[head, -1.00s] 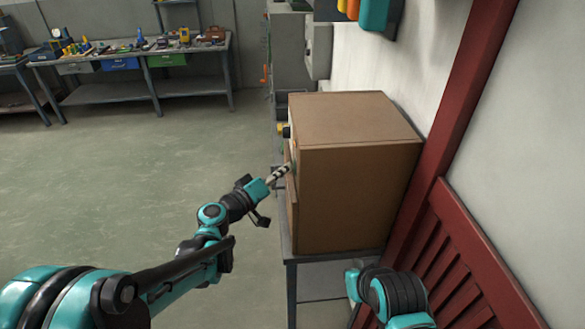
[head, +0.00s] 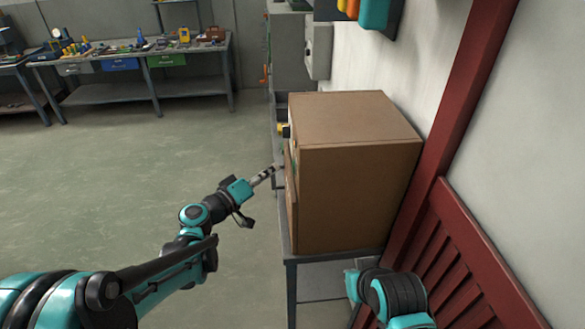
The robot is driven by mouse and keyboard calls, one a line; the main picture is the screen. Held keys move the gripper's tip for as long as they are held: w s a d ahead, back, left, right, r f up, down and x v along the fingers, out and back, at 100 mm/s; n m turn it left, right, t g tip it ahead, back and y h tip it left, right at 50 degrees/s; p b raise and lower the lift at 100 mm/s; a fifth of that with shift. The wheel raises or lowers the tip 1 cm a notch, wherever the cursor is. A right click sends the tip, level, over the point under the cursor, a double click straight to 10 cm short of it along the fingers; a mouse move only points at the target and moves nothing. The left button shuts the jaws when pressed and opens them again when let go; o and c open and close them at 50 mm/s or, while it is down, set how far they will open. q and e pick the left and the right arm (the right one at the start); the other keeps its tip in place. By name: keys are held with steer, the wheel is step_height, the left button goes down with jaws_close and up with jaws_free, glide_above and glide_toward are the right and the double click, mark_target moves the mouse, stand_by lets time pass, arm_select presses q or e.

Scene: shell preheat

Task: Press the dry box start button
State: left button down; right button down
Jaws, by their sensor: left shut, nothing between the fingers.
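The dry box (head: 360,185) is a brown box on a grey metal table, right of the middle. I see its top, its near side and its front edge-on, facing left. A small green spot shows on that front; I cannot make out the start button. My left gripper (head: 274,171) is shut and empty, its striped fingers pointing at the front from the left, with a small gap seeming to lie between tips and box. Part of my right arm shows at the bottom right; its gripper is not in view.
The grey table (head: 290,263) carries the box. A red slatted panel (head: 460,260) and white wall stand close on the right. Grey cabinets (head: 292,50) stand behind. A workbench (head: 150,50) with tools is at the back left. The floor on the left is clear.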

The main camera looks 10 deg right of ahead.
arm_select(q)
steer(key=a, duration=0.2)
steer(key=shift+a, duration=0.4)
stand_by(0.5)
steer(key=s+a+f+g+y+b, duration=0.1)
steer(key=s+a+f+y, duration=0.3)
steer(key=s, duration=0.5)
steer(key=s+a+f+g+y+b, duration=0.2)
steer(key=s+a+f+y, duration=0.2)
steer(key=s, duration=0.5)
steer(key=s+a+f+m+g+y+b, duration=0.1)
steer(key=s+a+f+y, duration=0.3)
steer(key=s, duration=0.5)
steer(key=a+f+g, duration=0.1)
steer(key=a+f, duration=0.1)
steer(key=a, duration=0.1)
steer(key=shift+s+a+f+b, duration=0.15)
steer(key=shift+s+a+b, duration=0.05)
steer(key=shift+a+b, duration=0.15)
